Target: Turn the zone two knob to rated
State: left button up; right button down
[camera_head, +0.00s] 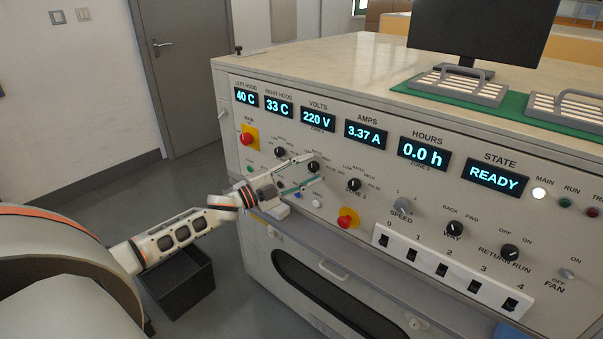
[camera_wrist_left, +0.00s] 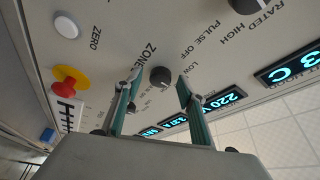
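The zone two knob (camera_head: 313,166) is a small black round knob on the sloping panel front, below the volts display. It also shows in the left wrist view (camera_wrist_left: 160,77), beside a partly readable ZONE label. My left gripper (camera_head: 308,171) is open in front of it. In the left wrist view the green-padded fingertips (camera_wrist_left: 158,84) stand on either side of the knob, with gaps between pads and knob. Whether the tips reach knob depth is unclear. The knob's pointer is too small to read. My right gripper is not in view.
Similar black knobs sit at upper left (camera_head: 280,152) and lower right (camera_head: 353,184). Red emergency buttons on yellow plates (camera_head: 347,218) (camera_head: 248,137) flank the area. The displays read 220 V (camera_head: 318,119), 3.37 A (camera_head: 366,135) and READY (camera_head: 495,175). A white switch strip (camera_head: 452,270) is at lower right.

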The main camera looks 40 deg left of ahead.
pick_arm(q)
jog(key=v, duration=1.2)
jog(key=shift+r, duration=0.1)
jog(key=s+d+f+n+g+y+p, duration=0.1)
jog(key=s+d+f+n+g+y, duration=0.15)
jog(key=s+d+f+n, duration=0.65)
jog(key=s+d+f+n+g+y+p, duration=0.1)
jog(key=s+d+f+n+g+y, duration=0.15)
jog(key=s+d+f, duration=0.95)
jog(key=s+d+f+n+g+p, duration=0.1)
jog(key=s+d+f+n+g, duration=0.1)
jog(key=d+f, duration=0.4)
jog(key=shift+s+d+f+n+y, duration=0.45)
jog(key=shift+d+n, duration=0.1)
jog(key=shift+d, duration=0.1)
